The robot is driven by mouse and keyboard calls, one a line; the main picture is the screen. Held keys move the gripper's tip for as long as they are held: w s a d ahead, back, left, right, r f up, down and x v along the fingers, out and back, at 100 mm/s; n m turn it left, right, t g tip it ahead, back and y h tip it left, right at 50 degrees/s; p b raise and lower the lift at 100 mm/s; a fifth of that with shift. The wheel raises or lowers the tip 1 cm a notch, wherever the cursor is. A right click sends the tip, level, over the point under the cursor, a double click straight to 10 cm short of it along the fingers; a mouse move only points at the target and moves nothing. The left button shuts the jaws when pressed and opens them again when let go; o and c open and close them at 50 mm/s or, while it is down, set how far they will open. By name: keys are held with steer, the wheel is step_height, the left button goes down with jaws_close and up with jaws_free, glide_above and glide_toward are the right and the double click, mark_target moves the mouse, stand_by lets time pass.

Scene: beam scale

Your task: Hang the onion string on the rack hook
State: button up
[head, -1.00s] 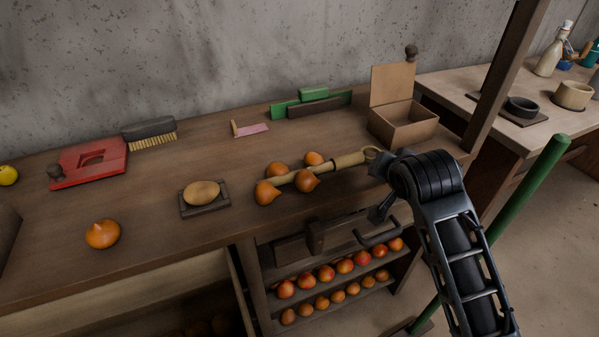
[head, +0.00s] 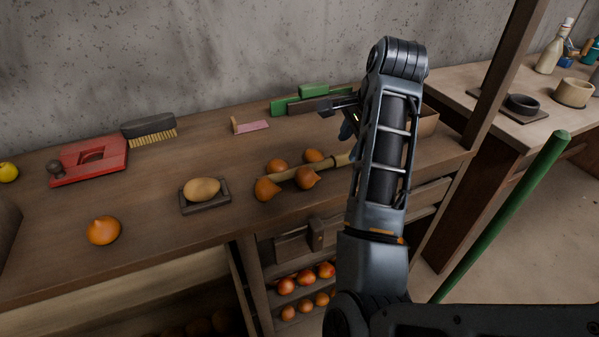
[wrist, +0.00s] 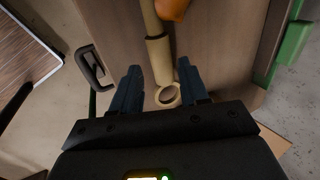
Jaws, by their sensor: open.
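The onion string lies on the workbench, with several orange onions (head: 307,179) around a pale stalk (head: 342,160). In the wrist view the stalk (wrist: 159,55) ends in a ring (wrist: 167,97). My gripper (wrist: 160,74) is open, its two blue-grey fingers on either side of the stalk's end near the ring; contact cannot be told. In the head view my arm hides the ring and most of the gripper. A dark loop (wrist: 90,68) shows at the bench's edge in the wrist view; whether it is the rack hook I cannot tell.
A potato on a small tray (head: 223,204), a loose onion (head: 103,230), a brush (head: 149,132), a red tool (head: 88,161) and a green block (head: 314,91) are on the bench. A cardboard box (head: 428,124) is partly behind my arm. A green pole (head: 505,215) leans at right.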

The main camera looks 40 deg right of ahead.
mark_target(343, 156)
steer(key=shift+x, duration=2.7)
steer(key=shift+a, duration=0.15)
jaws_close()
